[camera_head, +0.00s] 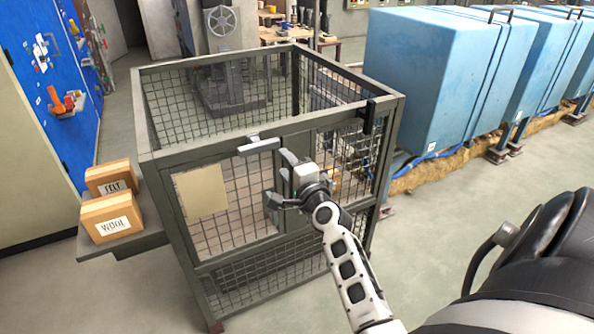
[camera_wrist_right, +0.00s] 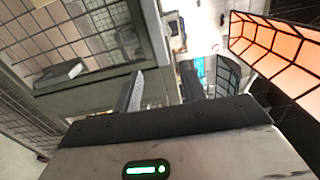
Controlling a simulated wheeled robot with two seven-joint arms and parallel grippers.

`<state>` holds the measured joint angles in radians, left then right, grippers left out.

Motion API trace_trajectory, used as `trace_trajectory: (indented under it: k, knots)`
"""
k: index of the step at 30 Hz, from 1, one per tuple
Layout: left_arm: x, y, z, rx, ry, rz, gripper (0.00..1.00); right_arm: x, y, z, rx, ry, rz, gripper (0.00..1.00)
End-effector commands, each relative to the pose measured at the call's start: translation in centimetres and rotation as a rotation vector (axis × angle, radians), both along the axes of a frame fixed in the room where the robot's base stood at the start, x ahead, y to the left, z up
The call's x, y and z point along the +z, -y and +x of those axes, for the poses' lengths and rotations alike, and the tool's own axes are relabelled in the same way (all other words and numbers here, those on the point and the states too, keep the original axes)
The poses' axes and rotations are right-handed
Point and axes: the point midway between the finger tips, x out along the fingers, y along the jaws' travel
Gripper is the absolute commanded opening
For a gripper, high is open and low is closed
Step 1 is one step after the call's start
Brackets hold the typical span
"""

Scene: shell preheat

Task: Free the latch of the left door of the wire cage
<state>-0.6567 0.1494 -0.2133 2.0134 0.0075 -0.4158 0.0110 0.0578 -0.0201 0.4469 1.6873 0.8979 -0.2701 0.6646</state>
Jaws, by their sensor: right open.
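The wire cage (camera_head: 240,130) stands mid-view in the head view, a dark grey frame with mesh sides. Its left door (camera_head: 228,165) appears closed at the front and carries a tan plate (camera_head: 201,190). A light grey bar-shaped handle (camera_head: 258,145), which looks like the latch, lies at the door's upper edge. My right gripper (camera_head: 276,178) is open in front of the cage, below and to the right of that bar, apart from it. Its fingers also show in the wrist view (camera_wrist_right: 162,88), with nothing between them. My left gripper is out of view.
A black fitting (camera_head: 371,116) sits at the cage's upper right front. Boxes marked FELT (camera_head: 110,177) and WOOL (camera_head: 112,217) rest on a side shelf (camera_head: 137,238) at left. Blue cabinets (camera_head: 430,80) stand right. An orange-glowing grid (camera_wrist_right: 275,45) shows in the wrist view.

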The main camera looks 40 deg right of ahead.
Motion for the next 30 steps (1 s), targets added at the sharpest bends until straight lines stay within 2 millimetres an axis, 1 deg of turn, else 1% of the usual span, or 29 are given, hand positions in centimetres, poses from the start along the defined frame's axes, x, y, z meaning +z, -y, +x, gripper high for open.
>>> trace_trajectory:
  k: [1, 3, 6, 9, 14, 30]
  knots:
    - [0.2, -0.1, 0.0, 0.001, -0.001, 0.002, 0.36, 0.0, -0.3, -1.2, 0.000, -0.003, -0.001, 0.42]
    - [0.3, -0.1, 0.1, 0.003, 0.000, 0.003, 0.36, 0.0, -0.6, -2.5, 0.001, -0.003, -0.001, 0.42]
    - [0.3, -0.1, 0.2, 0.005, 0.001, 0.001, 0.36, -0.1, -0.9, -3.9, 0.000, -0.002, -0.001, 0.42]
    - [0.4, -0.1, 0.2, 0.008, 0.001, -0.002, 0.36, -0.1, -1.2, -4.8, 0.000, -0.001, -0.001, 0.42]
    - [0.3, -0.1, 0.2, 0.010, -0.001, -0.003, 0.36, 0.0, -1.3, -5.4, 0.001, 0.000, 0.000, 0.42]
    - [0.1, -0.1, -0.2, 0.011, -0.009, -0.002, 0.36, -0.2, -1.4, -5.4, 0.004, -0.006, -0.009, 0.42]
